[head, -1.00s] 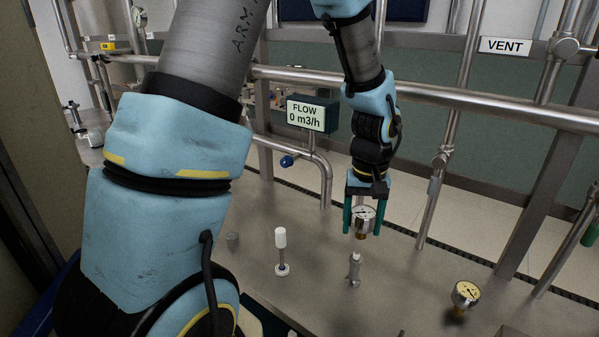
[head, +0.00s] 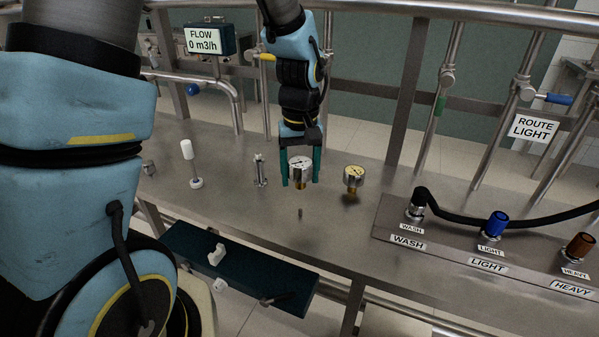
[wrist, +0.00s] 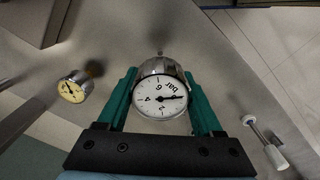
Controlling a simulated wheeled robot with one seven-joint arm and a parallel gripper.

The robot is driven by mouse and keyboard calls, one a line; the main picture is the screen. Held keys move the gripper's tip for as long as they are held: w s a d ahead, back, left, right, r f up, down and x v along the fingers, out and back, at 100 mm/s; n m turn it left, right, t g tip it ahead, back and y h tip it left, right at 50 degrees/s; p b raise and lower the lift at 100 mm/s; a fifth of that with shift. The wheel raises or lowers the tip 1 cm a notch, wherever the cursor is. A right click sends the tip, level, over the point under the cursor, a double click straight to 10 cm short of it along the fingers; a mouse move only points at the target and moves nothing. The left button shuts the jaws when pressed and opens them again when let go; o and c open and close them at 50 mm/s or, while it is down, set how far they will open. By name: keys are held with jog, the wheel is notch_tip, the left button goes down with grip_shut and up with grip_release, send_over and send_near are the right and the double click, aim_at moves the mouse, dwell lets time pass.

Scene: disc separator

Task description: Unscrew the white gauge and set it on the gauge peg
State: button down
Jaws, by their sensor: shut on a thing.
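The white gauge (head: 300,171), a round steel-cased dial with a white face, is between the teal fingers of my gripper (head: 301,177). My gripper is shut on its sides and holds it above the bench. In the wrist view the gauge (wrist: 160,98) faces the camera, with its dial lettering upside down. A bare upright metal fitting (head: 260,170) stands to the left of my gripper. A short dark peg (head: 300,212) stands on the bench in front of the gauge, lower in the picture. I cannot tell whether it is the gauge peg.
A yellow-faced gauge (head: 353,177) stands close to the right of my gripper. A white-capped post (head: 188,163) stands to the left. A panel (head: 470,243) with WASH, LIGHT and HEAVY connectors and a black hose is at right. A dark tray (head: 245,262) hangs at the front.

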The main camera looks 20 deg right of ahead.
jog(key=b, duration=0.4)
send_over(300, 214)
jog(key=shift+f, duration=2.85)
jog(key=shift+f+b, duration=0.5)
jog(key=shift+f, duration=0.5)
jog(key=shift+f+b, duration=0.4)
jog(key=shift+f, duration=0.25)
grip_release()
